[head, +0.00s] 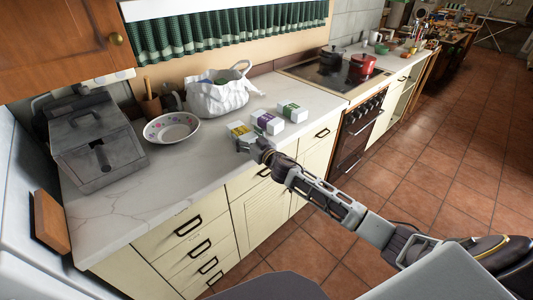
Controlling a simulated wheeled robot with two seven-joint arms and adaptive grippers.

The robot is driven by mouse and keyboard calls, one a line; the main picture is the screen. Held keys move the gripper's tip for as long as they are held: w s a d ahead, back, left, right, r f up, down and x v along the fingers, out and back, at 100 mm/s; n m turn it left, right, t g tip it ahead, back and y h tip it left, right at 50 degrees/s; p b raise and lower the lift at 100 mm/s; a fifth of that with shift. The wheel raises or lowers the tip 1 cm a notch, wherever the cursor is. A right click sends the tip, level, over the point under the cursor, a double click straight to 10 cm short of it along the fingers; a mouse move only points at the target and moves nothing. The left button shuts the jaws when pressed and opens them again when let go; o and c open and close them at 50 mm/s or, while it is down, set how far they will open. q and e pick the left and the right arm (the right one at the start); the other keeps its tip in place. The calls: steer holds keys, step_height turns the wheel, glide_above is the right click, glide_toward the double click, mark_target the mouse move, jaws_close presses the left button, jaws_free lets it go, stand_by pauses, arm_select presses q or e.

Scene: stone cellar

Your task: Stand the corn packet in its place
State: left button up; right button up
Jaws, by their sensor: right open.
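A white packet with a yellow face (238,128), likely the corn packet, is on the pale counter (195,165) near its front edge. I cannot read its label or tell whether it stands or lies. A white and purple packet (268,122) and a white and green packet (292,111) sit in a row to its right. My right gripper (245,146) is open at the near side of the yellow packet and partly covers it. I cannot tell whether they touch. My left gripper is out of view.
A white bag (217,97), a patterned bowl (171,128) and a grey metal box (98,145) stand to the left and behind. A stove with a red pot (363,64) is to the right. The counter's front left is clear.

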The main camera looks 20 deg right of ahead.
steer(key=shift+v, duration=2.25)
steer(key=shift+s+d, duration=0.4)
steer(key=shift+s, duration=0.15)
steer(key=shift+v, duration=1.25)
glide_toward(252, 140)
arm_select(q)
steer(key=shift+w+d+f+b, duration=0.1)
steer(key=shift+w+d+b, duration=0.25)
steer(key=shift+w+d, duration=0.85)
arm_select(e)
steer(key=shift+s+d+r, duration=0.15)
steer(key=shift+s, duration=0.2)
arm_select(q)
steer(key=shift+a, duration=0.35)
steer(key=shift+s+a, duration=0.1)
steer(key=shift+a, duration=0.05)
